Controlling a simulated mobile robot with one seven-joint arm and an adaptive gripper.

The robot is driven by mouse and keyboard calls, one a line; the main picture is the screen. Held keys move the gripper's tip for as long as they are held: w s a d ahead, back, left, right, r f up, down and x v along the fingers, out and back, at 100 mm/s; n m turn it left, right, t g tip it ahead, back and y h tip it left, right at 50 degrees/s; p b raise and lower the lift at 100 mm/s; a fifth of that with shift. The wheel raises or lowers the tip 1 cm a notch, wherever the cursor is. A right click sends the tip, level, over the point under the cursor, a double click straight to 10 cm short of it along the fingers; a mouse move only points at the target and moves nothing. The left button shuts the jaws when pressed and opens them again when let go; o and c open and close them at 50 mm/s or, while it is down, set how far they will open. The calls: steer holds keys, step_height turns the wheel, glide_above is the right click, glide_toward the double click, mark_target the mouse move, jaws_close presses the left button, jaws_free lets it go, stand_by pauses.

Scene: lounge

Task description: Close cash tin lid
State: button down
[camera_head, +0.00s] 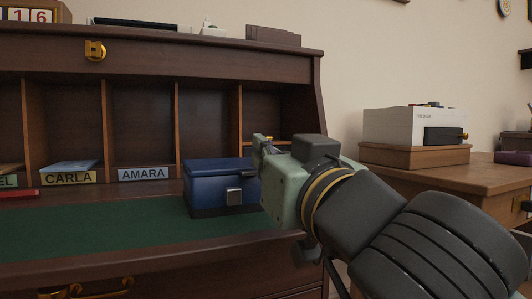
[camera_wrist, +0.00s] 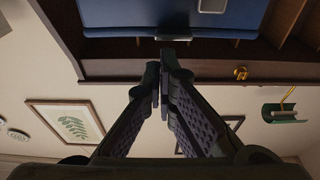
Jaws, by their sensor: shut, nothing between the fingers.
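The dark blue cash tin (camera_head: 212,190) stands on the green desk mat in the head view, with a silver clasp on its front. Its lid looks down on the body, though my gripper hides the right end and I cannot tell if it is fully seated. My gripper (camera_head: 263,144) is beside the tin's right end, its tips about level with the top edge. The wrist view shows a blue face of the tin (camera_wrist: 150,18) with a silver part at the top edge. The finger tips (camera_wrist: 163,78) are together there, with nothing between them; contact with the tin is unclear.
Wooden pigeonholes with name labels (camera_head: 143,173) stand behind the tin. The green mat (camera_head: 110,232) is clear to the left. A side table (camera_head: 440,177) at the right carries a white box (camera_head: 405,126) on a brown base. A raised shelf runs above the pigeonholes.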

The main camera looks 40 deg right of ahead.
stand_by(0.4)
step_height(320, 180, up, 10)
stand_by(0.5)
